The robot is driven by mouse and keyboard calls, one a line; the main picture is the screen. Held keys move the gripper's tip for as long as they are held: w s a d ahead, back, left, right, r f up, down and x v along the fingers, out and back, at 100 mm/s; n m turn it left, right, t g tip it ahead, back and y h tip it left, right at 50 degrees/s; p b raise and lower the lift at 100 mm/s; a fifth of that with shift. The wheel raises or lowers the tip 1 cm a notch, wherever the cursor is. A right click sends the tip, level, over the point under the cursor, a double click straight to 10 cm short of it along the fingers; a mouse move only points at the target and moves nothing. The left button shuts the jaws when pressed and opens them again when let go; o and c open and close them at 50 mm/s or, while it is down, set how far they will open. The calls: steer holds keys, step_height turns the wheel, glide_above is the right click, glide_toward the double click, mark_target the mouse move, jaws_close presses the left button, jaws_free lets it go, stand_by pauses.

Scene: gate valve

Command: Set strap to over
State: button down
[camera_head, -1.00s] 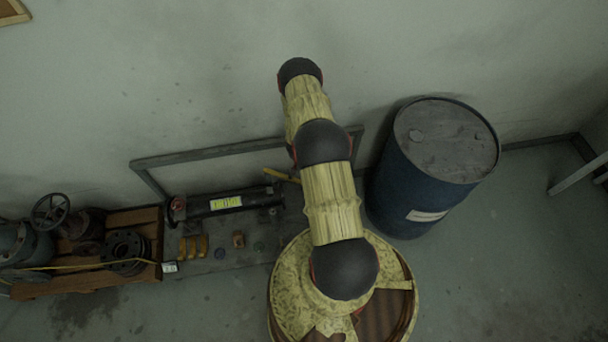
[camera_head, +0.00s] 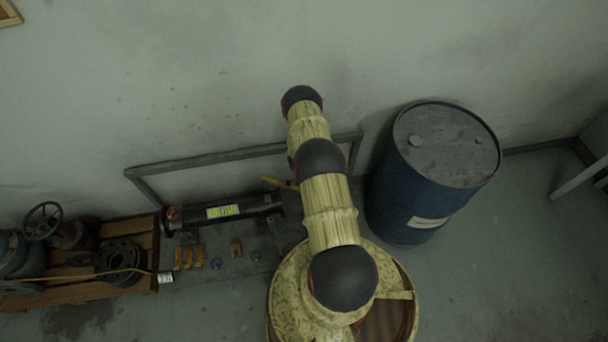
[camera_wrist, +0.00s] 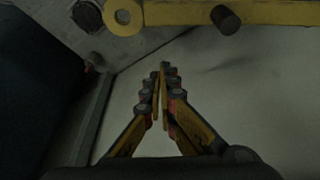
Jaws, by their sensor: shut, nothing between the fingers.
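A thin yellow strap (camera_head: 85,279) runs across the wooden pallet (camera_head: 140,235) at the left in the head view, by a dark round flange (camera_head: 120,257). A small pale tagged piece (camera_head: 165,277) sits at its right end. My gripper (camera_wrist: 163,75) shows in the wrist view with its fingertips together and nothing held. In the head view my own arm hides it. A flat yellow bar (camera_wrist: 175,13) with a ring end and a dark peg crosses the top of the wrist view, apart from the fingertips. I cannot tell whether it belongs to the strap.
A blue drum (camera_head: 400,195) stands right of my arm. A grey rail frame (camera_head: 230,157) runs along the wall. A black cylinder with a yellow label (camera_head: 222,211) and several small blocks lie by the pallet. A handwheel (camera_head: 42,221) rises at far left. Floor at front left is clear.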

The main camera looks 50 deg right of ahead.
steer(key=a, duration=0.2)
steer(key=s+a, duration=0.1)
steer(key=shift+s+a+f+b, duration=0.1)
steer(key=shift+a+f+b, duration=0.2)
steer(key=shift+a, duration=0.1)
steer(key=w+a+m+g, duration=0.1)
steer(key=a+m, duration=0.6)
steer(key=a, duration=1.2)
steer(key=shift+a+m+g, duration=0.2)
steer(key=shift+m+g, duration=0.1)
steer(key=shift+g, duration=0.4)
